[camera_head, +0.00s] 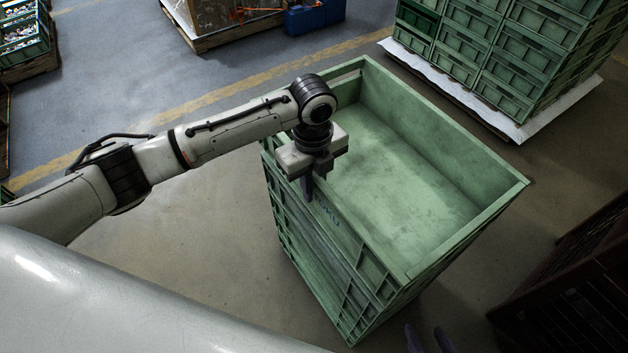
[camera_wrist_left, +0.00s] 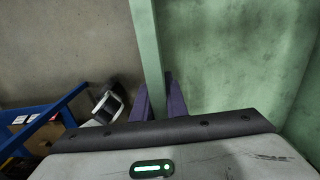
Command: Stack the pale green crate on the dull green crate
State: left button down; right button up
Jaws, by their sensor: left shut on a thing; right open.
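The pale green crate (camera_head: 400,190) is open and empty, at the top of a column of green crate sides in the middle of the head view. Below it show further ribbed green sides (camera_head: 318,268), probably the dull green crate; I cannot tell exactly where one ends or whether there is a gap. My left gripper (camera_head: 307,187) is shut on the pale green crate's left wall. In the left wrist view, the purple fingers (camera_wrist_left: 158,102) straddle that wall (camera_wrist_left: 149,50). My right gripper (camera_head: 428,339) shows only two purple fingertips, apart and empty, at the bottom edge.
Stacked green crates (camera_head: 490,50) stand on a pale pallet at the upper right. A dark brown slatted thing (camera_head: 575,270) is at the lower right. Blue boxes (camera_head: 312,17) and a loaded pallet are at the back. The floor left of the crates is clear.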

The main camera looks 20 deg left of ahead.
pick_arm(q)
jog(key=shift+w+d+f, duration=0.1)
jog(key=shift+f, duration=0.6)
jog(key=shift+w+d+f, duration=0.1)
jog(key=shift+f, duration=0.75)
jog(key=c, duration=1.8)
grip_release()
jog(key=shift+s+a+f, duration=0.2)
jog(key=shift+s, duration=0.05)
jog(key=shift+o, duration=0.2)
jog(key=shift+r, duration=0.1)
notch_tip(320, 180, up, 12)
jog(key=shift+r, duration=0.1)
